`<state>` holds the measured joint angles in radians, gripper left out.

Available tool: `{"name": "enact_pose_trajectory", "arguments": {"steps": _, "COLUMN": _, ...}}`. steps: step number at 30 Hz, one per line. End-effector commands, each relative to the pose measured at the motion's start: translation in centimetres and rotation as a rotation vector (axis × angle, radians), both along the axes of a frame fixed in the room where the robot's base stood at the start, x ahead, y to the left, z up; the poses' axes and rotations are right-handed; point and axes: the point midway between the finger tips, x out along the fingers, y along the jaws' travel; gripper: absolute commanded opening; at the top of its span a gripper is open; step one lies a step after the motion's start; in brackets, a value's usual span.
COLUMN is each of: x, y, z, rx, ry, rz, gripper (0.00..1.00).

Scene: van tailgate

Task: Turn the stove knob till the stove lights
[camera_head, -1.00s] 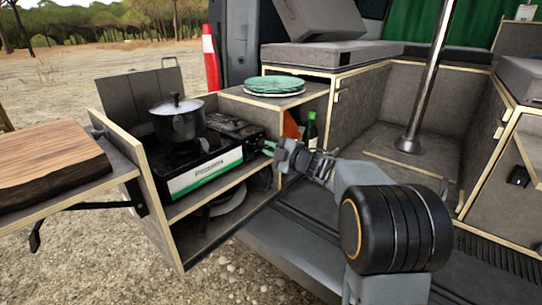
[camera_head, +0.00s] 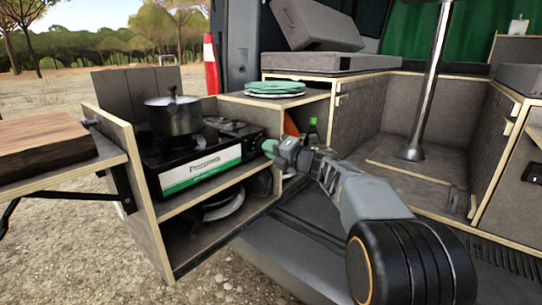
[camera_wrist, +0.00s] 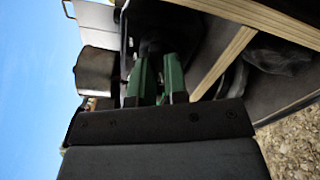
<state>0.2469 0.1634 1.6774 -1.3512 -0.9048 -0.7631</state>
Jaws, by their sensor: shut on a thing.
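The camping stove (camera_head: 203,172) has a black body and a white and green front panel. It stands on the upper shelf of the pull-out unit, with a lidded pot (camera_head: 174,116) on it. My gripper (camera_head: 268,147) is at the stove's right end, its green fingers pointing left at it. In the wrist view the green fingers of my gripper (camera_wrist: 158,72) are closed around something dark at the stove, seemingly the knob. The knob is mostly hidden by the fingers, so its angle cannot be told. No flame shows under the pot.
A wooden board (camera_head: 42,145) lies on the side table at the left. Green plates (camera_head: 275,88) lie on the counter behind my gripper, and a green bottle (camera_head: 312,131) stands below. A metal pole (camera_head: 431,85) rises at the right. Dark cookware sits on the lower shelf.

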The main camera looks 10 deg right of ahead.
Motion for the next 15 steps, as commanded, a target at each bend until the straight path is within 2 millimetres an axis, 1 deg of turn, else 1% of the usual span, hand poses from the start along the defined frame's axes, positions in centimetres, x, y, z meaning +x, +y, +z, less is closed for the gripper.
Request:
{"name": "enact_pose_trajectory", "arguments": {"steps": 1, "x": -0.01, "y": 0.03, "z": -0.35, "rx": -0.021, "ry": -0.013, "rz": 0.001, "gripper": 0.0}}
{"name": "enact_pose_trajectory", "arguments": {"steps": 6, "x": 0.0, "y": 0.01, "z": -0.31, "rx": -0.075, "ry": -0.052, "rz": 0.001, "gripper": 0.0}}
{"name": "enact_pose_trajectory", "arguments": {"steps": 15, "x": 0.01, "y": 0.01, "z": -0.22, "rx": -0.115, "ry": -0.08, "rz": 0.002, "gripper": 0.0}}
